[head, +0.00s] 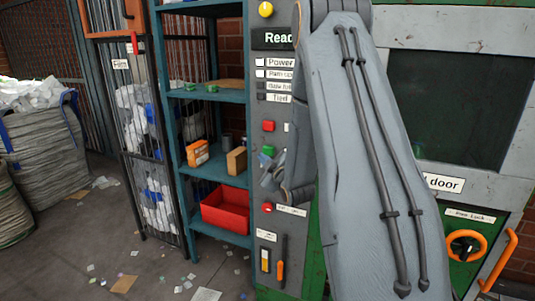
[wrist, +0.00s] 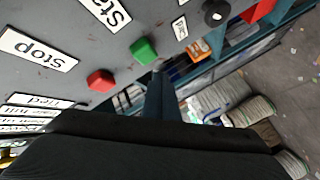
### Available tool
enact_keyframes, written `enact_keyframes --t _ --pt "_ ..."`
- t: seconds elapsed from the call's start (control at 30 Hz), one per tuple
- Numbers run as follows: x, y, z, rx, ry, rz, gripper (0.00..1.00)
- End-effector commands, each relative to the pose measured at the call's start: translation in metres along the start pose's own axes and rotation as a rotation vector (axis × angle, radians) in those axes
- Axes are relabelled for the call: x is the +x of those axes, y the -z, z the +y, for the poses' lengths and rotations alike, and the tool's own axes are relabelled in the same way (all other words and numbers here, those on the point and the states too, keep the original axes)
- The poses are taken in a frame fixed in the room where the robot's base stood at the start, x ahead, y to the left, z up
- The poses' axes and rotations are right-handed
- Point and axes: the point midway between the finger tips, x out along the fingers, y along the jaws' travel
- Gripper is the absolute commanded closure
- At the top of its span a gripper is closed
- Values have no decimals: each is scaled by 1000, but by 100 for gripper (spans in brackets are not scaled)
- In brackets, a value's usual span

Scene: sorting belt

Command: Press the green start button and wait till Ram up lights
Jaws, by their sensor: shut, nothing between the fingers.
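The green start button (head: 268,150) is on the grey control panel (head: 258,190), below a red button (head: 268,126). My gripper (head: 272,176) is shut and empty, just below the green button in the head view. In the wrist view the green button (wrist: 144,50) stands out from the panel near the "Start" label (wrist: 105,10). The tip of my gripper (wrist: 158,66) is close beside it there; I cannot tell whether they touch. The "Ram up" label (head: 280,73) has a small pale square (head: 260,73) to its left; I cannot tell if it is lit.
The red button (wrist: 101,81) by the "Stop" label (wrist: 38,48) is close to the green one. A red knob (head: 267,207) sits lower on the panel. A blue shelf (head: 218,172) with a red bin (head: 226,212) stands left. My arm hides the panel's right side.

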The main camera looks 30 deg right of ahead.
Motion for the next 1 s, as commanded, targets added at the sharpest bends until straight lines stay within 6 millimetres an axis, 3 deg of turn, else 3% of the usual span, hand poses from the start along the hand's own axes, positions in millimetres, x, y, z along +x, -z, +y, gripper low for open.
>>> enact_keyframes --t 0.27,1.0 --pt "12 -9 8 0 0 0 100" --pt "13 -9 9 0 1 0 100"
